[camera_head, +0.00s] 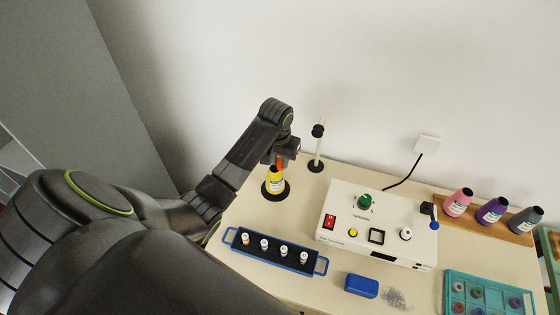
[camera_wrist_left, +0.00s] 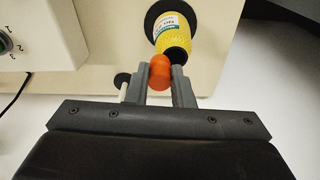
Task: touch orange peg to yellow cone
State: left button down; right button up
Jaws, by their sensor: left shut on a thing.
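The yellow cone (camera_head: 274,182) is a thread cone with a white label and dark top, standing on a round black base near the table's back left. It shows at the top of the left wrist view (camera_wrist_left: 172,36). My left gripper (camera_head: 282,154) is shut on the orange peg (camera_head: 280,161), just above the cone's top. In the left wrist view the peg (camera_wrist_left: 159,72) sits between the fingers (camera_wrist_left: 160,84) and overlaps the cone's dark tip. I cannot tell whether they touch. My right gripper is not in view.
A thin post (camera_head: 319,148) stands right of the cone. A blue tray (camera_head: 232,237) with several small spools lies in front, a white control box (camera_head: 345,215) to its right. A blue block (camera_head: 361,286), a wooden rack (camera_head: 448,205) with 3 cones and a teal tray (camera_head: 450,282) lie further right.

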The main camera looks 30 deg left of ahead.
pick_arm(q)
jog(key=shift+r, duration=1.95)
